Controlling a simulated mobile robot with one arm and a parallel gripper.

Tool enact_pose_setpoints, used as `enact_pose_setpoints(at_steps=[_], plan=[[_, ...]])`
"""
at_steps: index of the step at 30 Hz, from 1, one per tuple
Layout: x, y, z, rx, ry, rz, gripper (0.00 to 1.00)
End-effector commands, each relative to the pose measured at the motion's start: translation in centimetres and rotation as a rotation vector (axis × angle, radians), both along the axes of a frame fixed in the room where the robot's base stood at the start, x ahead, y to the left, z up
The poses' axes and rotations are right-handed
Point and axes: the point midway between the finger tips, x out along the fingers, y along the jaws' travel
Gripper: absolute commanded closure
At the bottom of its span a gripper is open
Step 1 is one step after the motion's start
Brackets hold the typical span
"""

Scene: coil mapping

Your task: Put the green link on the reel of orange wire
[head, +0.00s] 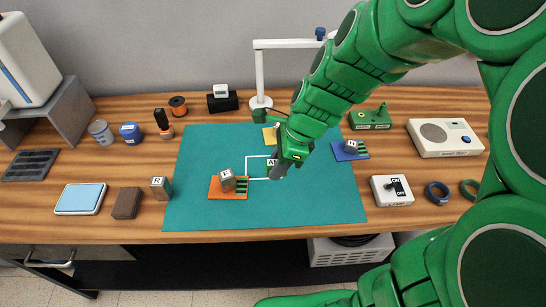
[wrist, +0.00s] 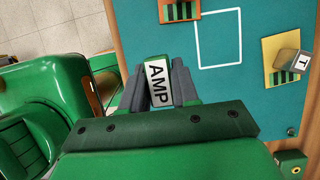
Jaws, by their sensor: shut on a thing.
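My gripper (head: 277,172) is shut on a small green block labelled AMP (wrist: 158,82), which fits the green link. The block sits between the two grey fingers in the wrist view (wrist: 160,88); its letter A face (head: 271,162) shows in the head view. It is held over the teal mat, by the white outlined square in the head view; its height is hard to tell. A small reel of orange wire (head: 178,104) stands at the back left of the bench, well apart from my gripper. Its top is not clear.
A green ring (head: 468,190) lies far right.

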Motion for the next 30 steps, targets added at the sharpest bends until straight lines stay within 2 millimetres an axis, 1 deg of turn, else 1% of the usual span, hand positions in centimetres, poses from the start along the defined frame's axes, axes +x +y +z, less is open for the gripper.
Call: enact_pose_setpoints(at_steps=[3,9,14,17,20,22,30], plan=[[-0.8,-0.3,0.5,0.0,-0.003,-0.001,1.0],[-1.6,-0.5,0.8,-0.001,-0.003,0.001,1.0],[-1.8,-0.5,0.9,-0.001,-0.001,0.001,1.0],[-1.2,-0.4,1.0,0.0,-0.002,-0.001,1.0],[0.0,0.0,1.3,0.0,-0.001,-0.002,1.0],[1.2,0.5,1.5,0.001,-0.001,-0.004,1.0],[7.0,2.9,3.0,0.004,0.001,-0.013,1.0]])
